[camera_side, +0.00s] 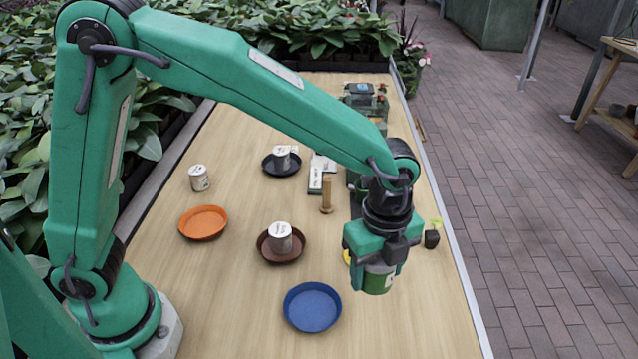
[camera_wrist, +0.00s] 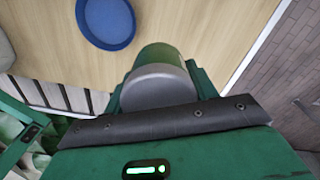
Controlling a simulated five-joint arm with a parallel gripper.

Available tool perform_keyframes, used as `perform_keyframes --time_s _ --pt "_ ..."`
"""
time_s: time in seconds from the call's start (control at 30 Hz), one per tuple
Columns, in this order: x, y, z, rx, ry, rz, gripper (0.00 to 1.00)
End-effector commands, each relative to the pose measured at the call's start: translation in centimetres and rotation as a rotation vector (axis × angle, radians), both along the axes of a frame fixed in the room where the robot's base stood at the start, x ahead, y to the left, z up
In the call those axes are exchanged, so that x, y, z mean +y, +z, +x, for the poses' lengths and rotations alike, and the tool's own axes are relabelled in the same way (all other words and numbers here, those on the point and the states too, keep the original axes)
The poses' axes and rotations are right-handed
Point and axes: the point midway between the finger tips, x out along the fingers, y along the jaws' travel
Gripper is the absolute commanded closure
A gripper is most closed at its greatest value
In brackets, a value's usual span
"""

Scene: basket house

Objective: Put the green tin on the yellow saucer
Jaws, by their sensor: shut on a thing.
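My gripper (camera_side: 378,272) is shut on the green tin (camera_side: 378,283), which hangs upright between the fingers near the right side of the table. The tin's green side and grey end also show in the wrist view (camera_wrist: 160,56). I cannot tell how far its base is above the table. A small sliver of yellow, likely the yellow saucer (camera_side: 347,257), shows just left of my gripper and behind it. My gripper and the tin hide the rest of it.
A blue saucer (camera_side: 312,307) is empty at the front, an orange one (camera_side: 203,222) empty at left. Brown (camera_side: 266,256) and dark (camera_side: 270,171) saucers hold white tins. A loose white tin (camera_side: 199,179), wooden piece (camera_side: 326,196) and seedling pot (camera_side: 431,239) stand around.

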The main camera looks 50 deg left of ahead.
Motion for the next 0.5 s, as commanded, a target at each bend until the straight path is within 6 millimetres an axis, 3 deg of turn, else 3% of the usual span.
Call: perform_keyframes --time_s 0.2,0.5 --pt "2.9 0.3 1.8 -0.001 0.018 0.0 0.7" --pt "3.6 0.3 2.2 0.0 0.019 0.0 0.7"
